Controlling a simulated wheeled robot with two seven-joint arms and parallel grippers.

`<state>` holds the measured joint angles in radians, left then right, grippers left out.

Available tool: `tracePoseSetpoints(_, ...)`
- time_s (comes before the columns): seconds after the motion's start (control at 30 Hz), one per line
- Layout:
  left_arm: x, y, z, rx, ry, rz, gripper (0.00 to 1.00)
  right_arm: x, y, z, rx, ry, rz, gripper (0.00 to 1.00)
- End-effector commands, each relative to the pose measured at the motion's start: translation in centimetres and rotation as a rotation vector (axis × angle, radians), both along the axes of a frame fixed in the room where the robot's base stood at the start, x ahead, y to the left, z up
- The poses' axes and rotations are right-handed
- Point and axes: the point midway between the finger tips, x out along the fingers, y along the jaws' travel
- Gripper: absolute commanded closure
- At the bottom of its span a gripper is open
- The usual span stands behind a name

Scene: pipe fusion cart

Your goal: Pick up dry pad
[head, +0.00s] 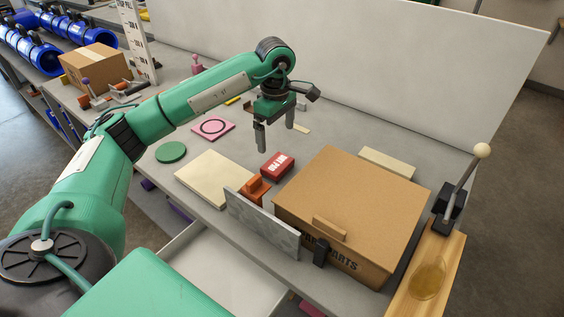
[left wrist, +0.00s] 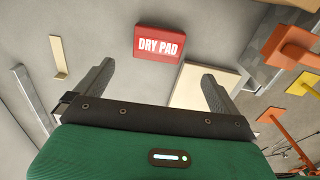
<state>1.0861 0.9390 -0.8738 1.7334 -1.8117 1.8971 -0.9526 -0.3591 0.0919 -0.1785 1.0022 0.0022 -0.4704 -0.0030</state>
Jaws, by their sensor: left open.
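The dry pad is a small red block (head: 277,166) with white lettering, lying on the grey bench top left of a brown box. In the left wrist view the dry pad (left wrist: 158,43) reads "DRY PAD" and lies ahead of the fingertips, nearly centred between them. My left gripper (head: 275,139) is open and empty, pointing down above the bench, just behind the pad and apart from it. Its two fingers also show in the left wrist view (left wrist: 160,82). My right gripper is not seen.
A large brown box (head: 350,205) stands right of the pad. An orange block (head: 254,189), a grey upright plate (head: 262,222) and a cream slab (head: 217,177) lie nearer the front. A pink square (head: 213,129) and green disc (head: 171,152) lie left. A white panel rises behind.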

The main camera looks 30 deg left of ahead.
Motion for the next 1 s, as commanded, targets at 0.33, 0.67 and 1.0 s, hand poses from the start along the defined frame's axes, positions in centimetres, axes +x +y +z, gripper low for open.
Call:
tracePoseSetpoints(0.33, 0.0, 0.0, -5.8, 0.0, 0.001, 0.0, 0.0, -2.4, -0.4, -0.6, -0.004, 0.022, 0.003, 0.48)
tracePoseSetpoints(0.67, 0.3, -0.1, -9.2, -0.001, 0.004, 0.0, 0.0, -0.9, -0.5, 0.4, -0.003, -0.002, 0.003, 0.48)
tracePoseSetpoints(1.0, 0.4, -0.1, -11.6, 0.001, 0.0, 0.0, 0.0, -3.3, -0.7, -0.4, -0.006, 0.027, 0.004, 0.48)
